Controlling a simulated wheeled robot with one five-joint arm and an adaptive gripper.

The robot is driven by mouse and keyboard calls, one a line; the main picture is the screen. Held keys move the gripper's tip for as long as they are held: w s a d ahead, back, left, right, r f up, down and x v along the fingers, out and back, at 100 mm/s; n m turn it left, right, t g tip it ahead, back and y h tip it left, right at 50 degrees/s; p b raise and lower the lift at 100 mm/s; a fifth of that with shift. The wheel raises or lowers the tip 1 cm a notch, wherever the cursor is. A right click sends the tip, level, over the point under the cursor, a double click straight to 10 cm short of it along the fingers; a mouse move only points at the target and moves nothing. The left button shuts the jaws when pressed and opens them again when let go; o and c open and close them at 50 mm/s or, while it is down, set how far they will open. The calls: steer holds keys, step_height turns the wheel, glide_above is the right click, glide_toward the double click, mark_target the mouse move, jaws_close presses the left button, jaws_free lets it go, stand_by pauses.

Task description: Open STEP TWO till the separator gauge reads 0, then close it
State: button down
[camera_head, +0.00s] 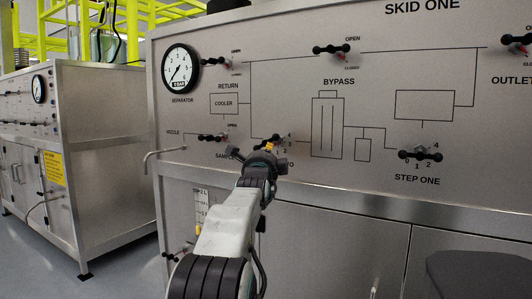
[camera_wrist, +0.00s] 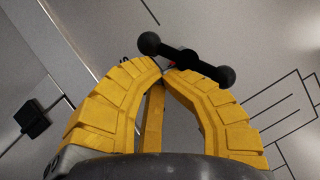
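The separator gauge (camera_head: 179,69) is a round white dial with a black rim at the upper left of the panel. Its needle points to the lower left, at the low end of the scale; I cannot read the exact value. The STEP TWO valve handle (camera_head: 275,138) is mostly hidden behind my gripper (camera_head: 262,150), as is its label; numbers 4, 3 and 2 show beside it. In the wrist view, a black bar handle with ball ends (camera_wrist: 187,58) and a red mark lies just beyond my yellow fingers (camera_wrist: 163,72). Their tips are together, with nothing seen between them.
The SAMPLE handle (camera_head: 213,138) is close to the left of my gripper. A bent metal nozzle pipe (camera_head: 160,155) sticks out at the panel's left. The STEP ONE handle (camera_head: 420,154) is at the right. A dark rounded object (camera_head: 480,275) fills the lower right.

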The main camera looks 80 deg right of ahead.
steer(key=shift+w+r, duration=0.25)
steer(key=shift+w, duration=0.25)
steer(key=shift+w+r, duration=0.15)
steer(key=shift+r, duration=0.15)
stand_by(0.8)
steer(key=shift+d+f, duration=0.1)
steer(key=shift+f, duration=0.05)
